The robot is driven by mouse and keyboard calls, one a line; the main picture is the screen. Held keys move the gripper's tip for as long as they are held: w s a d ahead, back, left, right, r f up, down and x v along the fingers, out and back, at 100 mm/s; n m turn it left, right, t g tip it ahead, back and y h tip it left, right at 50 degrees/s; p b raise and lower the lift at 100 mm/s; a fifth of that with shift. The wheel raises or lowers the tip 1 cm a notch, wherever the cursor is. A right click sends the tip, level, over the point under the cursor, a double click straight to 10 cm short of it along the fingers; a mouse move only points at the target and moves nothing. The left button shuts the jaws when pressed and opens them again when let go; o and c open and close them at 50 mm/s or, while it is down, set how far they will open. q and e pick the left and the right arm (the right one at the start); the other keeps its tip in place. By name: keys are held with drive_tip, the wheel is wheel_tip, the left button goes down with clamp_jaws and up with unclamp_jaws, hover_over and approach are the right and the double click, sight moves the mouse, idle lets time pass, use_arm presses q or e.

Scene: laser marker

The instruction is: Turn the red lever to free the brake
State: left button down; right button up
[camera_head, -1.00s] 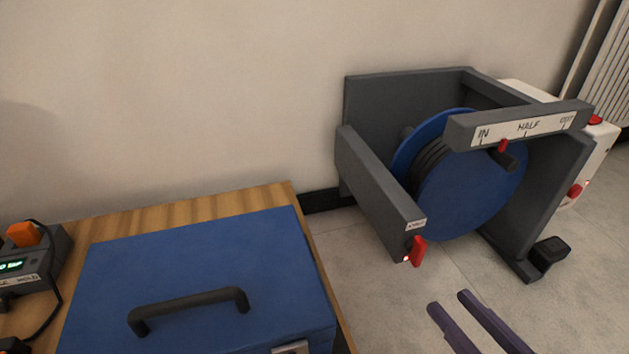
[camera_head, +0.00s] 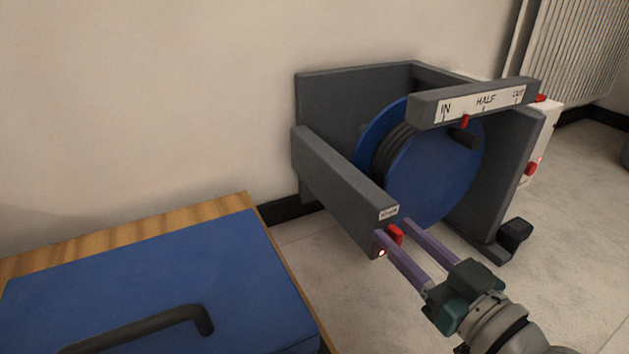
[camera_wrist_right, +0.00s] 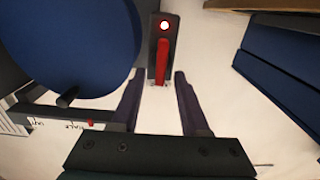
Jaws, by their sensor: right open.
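The red lever (camera_head: 396,234) sits on the front end of the grey reel frame's left arm (camera_head: 345,178), below a small white label. A small lit lamp (camera_head: 381,252) is beside it. In the right wrist view the red lever (camera_wrist_right: 162,62) points toward my gripper, with the lit lamp (camera_wrist_right: 165,25) at its far end. My right gripper (camera_head: 392,228) is open, its two purple fingers on either side of the lever's line. In the right wrist view the fingertips (camera_wrist_right: 159,78) flank the lever's near end, with gaps on both sides. My left gripper is not in view.
A blue cable reel (camera_head: 432,172) stands in the frame, under a crossbar marked IN, HALF and OUT (camera_head: 484,102). A blue case (camera_head: 165,285) with a black handle lies on a wooden table at left. A black block (camera_head: 514,233) is at the frame's right foot.

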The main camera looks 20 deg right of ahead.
drive_tip(key=shift+s+d, duration=0.1)
clamp_jaws()
idle(0.5)
